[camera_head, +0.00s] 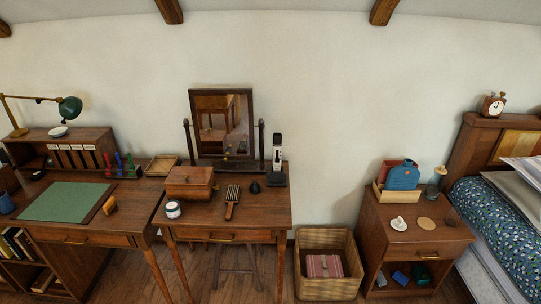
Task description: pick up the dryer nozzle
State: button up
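A small dark, rounded, tapering piece (255,187) stands on the vanity table (270,212). It looks like the dryer nozzle, but it is too small to be sure. It sits between a brush (232,200) on its left and a black-and-white upright device on a dark stand (277,155) behind it to the right. Nothing covers it from this view. My gripper is not in view.
A desk (80,238) adjoins on the left. A basket (326,288) stands on the floor between the vanity and the nightstand (400,240).

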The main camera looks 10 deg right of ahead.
aim_at(255, 188)
jog(key=i, duration=0.4)
jog(key=z, duration=0.05)
jog(key=k, duration=1.3)
jog(key=z, duration=0.35)
jog(key=i, duration=1.7)
jog(key=u, duration=0.3)
